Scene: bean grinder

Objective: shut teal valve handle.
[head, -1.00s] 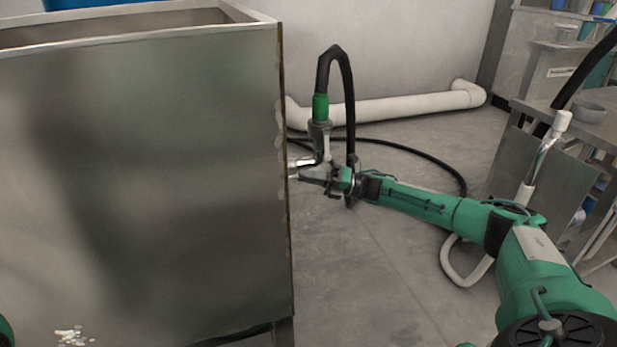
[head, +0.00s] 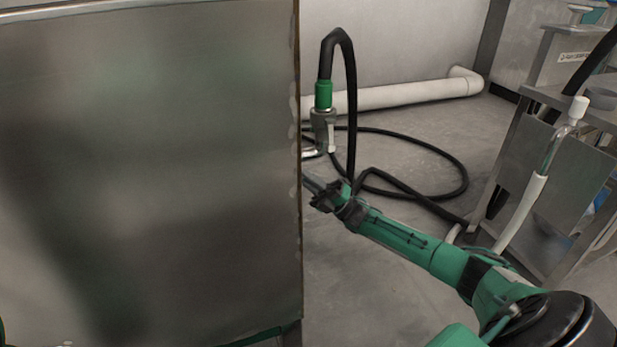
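A grey valve fitting (head: 322,128) with a green collar (head: 323,95) stands just right of the big metal box, with a black hose rising from it. A short metal pipe (head: 312,152) runs from it toward the box. I cannot make out a separate teal handle. My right gripper (head: 311,184) is just below the pipe and fitting, beside the box's right edge, apparently apart from them. Its fingertips are small and partly hidden by the box edge, so its opening is unclear. My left gripper is not in view.
The large metal box (head: 150,170) fills the left half and blocks what lies behind it. A black hose (head: 440,155) loops on the floor. A white pipe (head: 400,97) runs along the wall. A metal table (head: 560,170) stands at the right.

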